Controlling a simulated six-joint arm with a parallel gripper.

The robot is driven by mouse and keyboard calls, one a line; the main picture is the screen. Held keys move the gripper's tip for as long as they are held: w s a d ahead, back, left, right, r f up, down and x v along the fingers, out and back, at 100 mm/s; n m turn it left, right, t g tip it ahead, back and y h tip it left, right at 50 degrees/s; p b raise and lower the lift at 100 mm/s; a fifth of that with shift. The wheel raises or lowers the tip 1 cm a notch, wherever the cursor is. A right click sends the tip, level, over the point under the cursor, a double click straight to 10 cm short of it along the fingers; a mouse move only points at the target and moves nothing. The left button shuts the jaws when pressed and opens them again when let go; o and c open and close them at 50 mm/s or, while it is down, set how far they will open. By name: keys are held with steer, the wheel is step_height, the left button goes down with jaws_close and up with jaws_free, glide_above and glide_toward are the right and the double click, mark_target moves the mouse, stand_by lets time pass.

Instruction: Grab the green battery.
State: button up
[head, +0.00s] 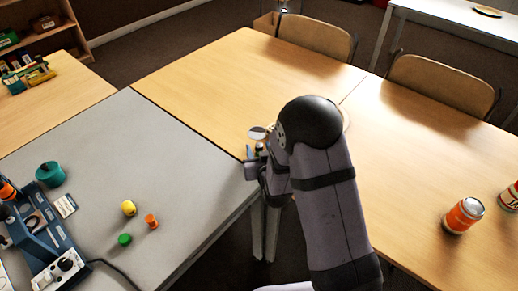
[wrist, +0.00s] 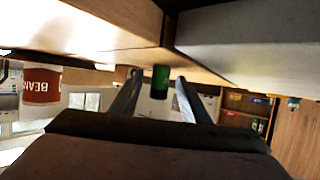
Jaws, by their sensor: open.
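A dark green cylinder, which looks like the green battery (wrist: 160,77), shows in the wrist view near the tabletop edge, in the gap between my fingertips. The wrist view is upside down, so it seems to stand upright on the wooden table. My gripper (wrist: 157,92) is open, with one finger on each side of the battery; I cannot tell whether either touches it. In the head view my gripper (head: 254,158) is low at the corner where the wooden and grey tables meet. My arm hides much of that spot.
On the grey table (head: 100,130) are a short green piece (head: 125,239), an orange cylinder (head: 151,221), a yellow piece (head: 128,208), a teal roll (head: 50,174) and a blue device (head: 50,245). A orange-and-white can (head: 462,216) stands right of my arm. The wooden table's middle is clear.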

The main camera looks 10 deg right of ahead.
mark_target(260, 145)
steer(key=shift+w+f, duration=0.1)
steer(key=shift+w, duration=0.15)
steer(key=shift+c, duration=0.4)
jaws_close()
steer(key=shift+d+r+p, duration=0.1)
steer(key=shift+r+p, duration=0.2)
steer(key=shift+r, duration=4.75)
